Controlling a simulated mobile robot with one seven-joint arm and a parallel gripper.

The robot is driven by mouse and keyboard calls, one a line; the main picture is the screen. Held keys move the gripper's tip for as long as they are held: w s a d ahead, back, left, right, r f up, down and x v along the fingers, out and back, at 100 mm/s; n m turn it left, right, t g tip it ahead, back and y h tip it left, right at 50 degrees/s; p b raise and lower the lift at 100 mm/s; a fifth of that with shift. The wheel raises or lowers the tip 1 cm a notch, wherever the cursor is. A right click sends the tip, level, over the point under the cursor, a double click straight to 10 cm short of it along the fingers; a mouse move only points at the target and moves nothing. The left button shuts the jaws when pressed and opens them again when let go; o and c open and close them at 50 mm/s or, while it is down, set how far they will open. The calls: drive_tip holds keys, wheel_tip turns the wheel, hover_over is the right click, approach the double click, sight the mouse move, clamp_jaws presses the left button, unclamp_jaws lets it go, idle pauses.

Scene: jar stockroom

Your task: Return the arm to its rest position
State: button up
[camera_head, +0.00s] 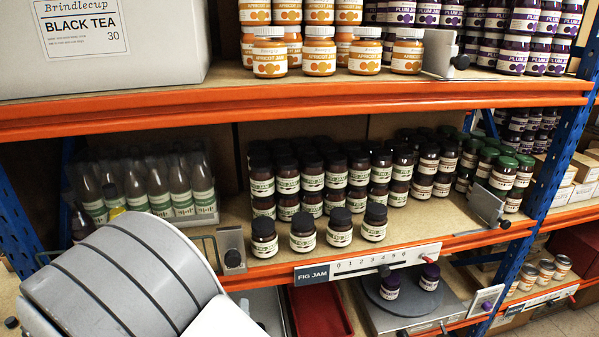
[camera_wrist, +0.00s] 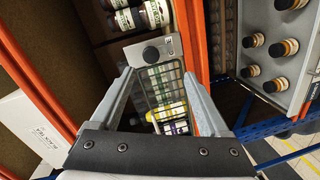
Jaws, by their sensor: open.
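My gripper (camera_wrist: 158,78) is open in the wrist view, with its two grey fingers wide apart and nothing held between them. Beyond the fingers are a metal divider with a black knob (camera_wrist: 150,53) and several bottles (camera_wrist: 170,98). My arm (camera_head: 120,280) fills the lower left of the head view, in front of the middle shelf. The gripper's fingers do not show in the head view.
Orange shelf edges (camera_head: 300,108) cross the head view. Fig jam jars (camera_head: 339,228) stand on the middle shelf, bottles (camera_head: 158,190) at its left. A black tea box (camera_head: 160,50) is above.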

drive_tip(key=w+d+r+m+g, duration=0.5)
drive_tip(key=d+r+m+g, duration=0.25)
drive_tip(key=r+m, duration=0.25)
drive_tip(key=s+d+r+m+g+h, duration=0.1)
drive_tip(key=s+d+r+m, duration=0.2)
drive_tip(key=s+d, duration=0.4)
drive_tip(key=s+d+r+m+g+h, duration=0.2)
drive_tip(key=s+d+r, duration=0.3)
drive_tip(key=s+d, duration=0.3)
drive_tip(key=d+m, duration=0.1)
drive_tip(key=d, duration=0.3)
drive_tip(key=shift+s+d+r, duration=0.15)
drive_tip(key=shift+r, duration=0.15)
drive_tip(key=c, duration=0.4)
drive_tip(key=shift+c, duration=0.3)
